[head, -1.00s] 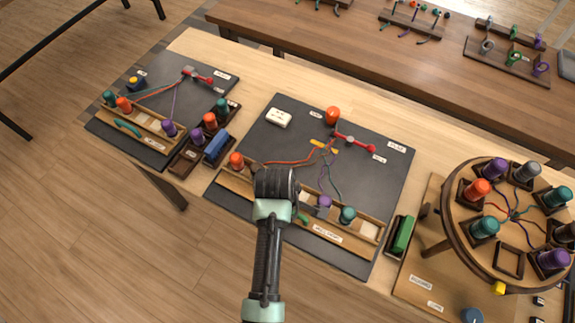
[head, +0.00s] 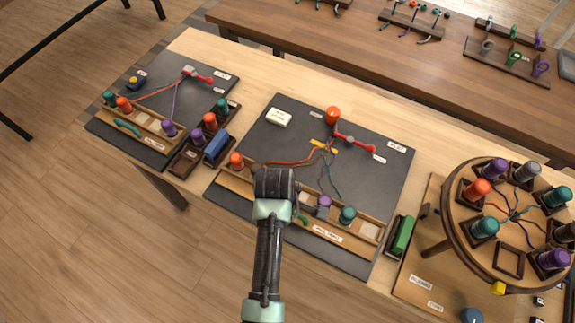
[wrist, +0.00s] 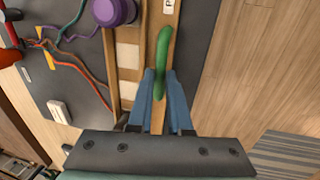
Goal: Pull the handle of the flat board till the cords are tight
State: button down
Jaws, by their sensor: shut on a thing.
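The flat board (head: 265,135) is the dark board in the middle of the table. Its wooden bar (head: 350,242) lies along the near edge and carries an orange, a purple and a teal bobbin. The cords (head: 290,161) run from the bobbins to a red clamp (head: 354,141); several are bent and wavy, and they show curved in the wrist view (wrist: 75,58). The green handle (wrist: 163,48) on the bar is between the blue fingers of my gripper (wrist: 160,76), which is shut on it. In the head view my wrist hides part of the bar.
A smaller dark board (head: 160,85) with bobbins stands at left. A round braiding stand (head: 450,215) with several bobbins is at right. A green block (head: 402,235) sits in a holder beside the flat board. Open floor lies in front of the table.

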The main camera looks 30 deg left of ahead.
jog(key=s+p, duration=0.3)
jog(key=s, duration=0.1)
jog(key=shift+s+r, duration=0.1)
jog(key=shift+s, duration=0.05)
jog(key=shift+s+a, duration=0.1)
jog(key=shift+s, duration=0.2)
jog(key=shift+f, duration=0.2)
jog(key=c, duration=0.8)
grip_release()
jog(key=shift+s, duration=0.15)
jog(key=shift+c, duration=0.2)
jog(key=shift+r, duration=0.2)
notch_tip(320, 180, up, 12)
jog(key=s, duration=0.2)
jog(key=shift+s+r, duration=0.15)
jog(key=shift+r, duration=0.1)
